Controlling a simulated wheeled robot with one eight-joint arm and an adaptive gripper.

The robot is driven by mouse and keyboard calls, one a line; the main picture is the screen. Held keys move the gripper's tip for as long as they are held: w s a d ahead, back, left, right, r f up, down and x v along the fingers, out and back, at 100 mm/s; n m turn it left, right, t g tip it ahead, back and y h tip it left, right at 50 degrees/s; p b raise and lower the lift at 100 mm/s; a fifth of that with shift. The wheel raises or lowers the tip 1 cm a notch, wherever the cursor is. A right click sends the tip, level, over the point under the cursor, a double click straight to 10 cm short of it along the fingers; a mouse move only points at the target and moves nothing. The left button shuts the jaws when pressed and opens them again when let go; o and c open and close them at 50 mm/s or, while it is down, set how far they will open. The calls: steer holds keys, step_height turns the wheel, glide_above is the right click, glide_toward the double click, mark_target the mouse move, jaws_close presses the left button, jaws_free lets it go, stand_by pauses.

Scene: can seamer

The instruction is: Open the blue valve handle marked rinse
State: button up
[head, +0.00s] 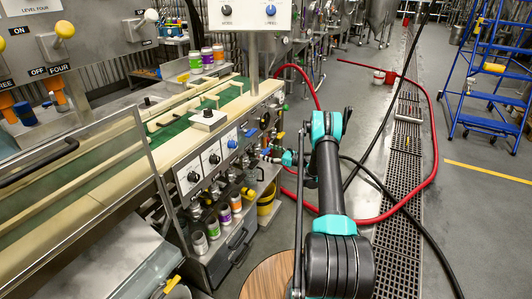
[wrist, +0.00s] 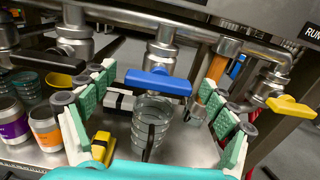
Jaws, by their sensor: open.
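A blue valve handle (wrist: 158,82) lies crosswise under a metal pipe fitting in the middle of the wrist view. No rinse label is readable there. My gripper (wrist: 155,115) is open, with green-padded fingers left and right of the handle in the picture. A gap shows on both sides and I see no contact. In the head view my gripper (head: 278,155) is at the right end of the machine's front, small and partly hidden by its own links.
A clear ribbed cup (wrist: 152,122) stands below the handle. Orange (wrist: 206,88) and yellow (wrist: 291,106) handles are to its right. Cans (wrist: 46,126) stand at left on the metal shelf. Red hose (head: 436,130) and a drain grate (head: 400,175) lie on the floor.

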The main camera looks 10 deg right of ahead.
steer(key=shift+w+a, duration=0.35)
steer(key=shift+a, duration=0.15)
steer(key=c, duration=1.2)
steer(key=shift+o, duration=0.2)
steer(key=shift+n, duration=0.3)
steer(key=n, duration=0.4)
steer(key=shift+s, duration=0.1)
steer(key=shift+f+n, duration=0.1)
steer(key=shift+n, duration=1.9)
steer(key=shift+s, duration=0.1)
